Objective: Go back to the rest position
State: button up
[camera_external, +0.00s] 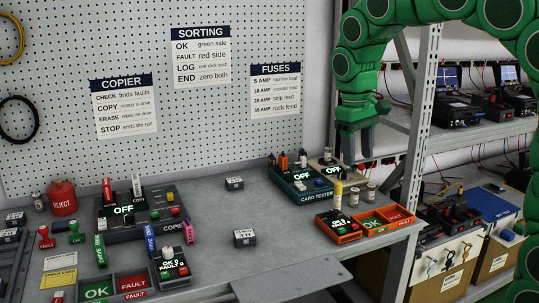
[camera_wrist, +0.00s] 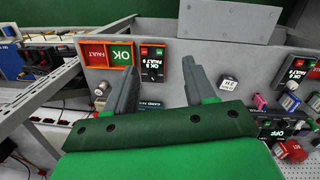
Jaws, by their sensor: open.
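My gripper (camera_external: 357,155) hangs from the green arm at the upper right, above the back right of the workbench (camera_external: 290,228). It points down, and its grey fingers are clear of the things below. In the wrist view my gripper (camera_wrist: 161,65) shows its two fingers spread wide apart. Nothing is held between them. No rest position is marked in either view.
The card tester (camera_external: 315,190) stands below and left of my gripper. A metal rack post (camera_external: 421,110) stands close right of the arm. The bench's middle is mostly clear.

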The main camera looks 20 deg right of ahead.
jog(key=s+d+f, duration=0.2)
jog(key=s+d, duration=0.1)
jog(key=s, duration=0.6)
jog(key=s+d+f+m, duration=0.1)
jog(key=s+d+f, duration=0.1)
jog(key=s, duration=0.7)
jog(key=s+d+f+m+g, duration=0.1)
jog(key=s+d, duration=0.4)
jog(key=s, duration=0.5)
jog(key=shift+f+y, duration=0.4)
jog(key=shift+f, duration=0.15)
jog(key=shift+o, duration=0.4)
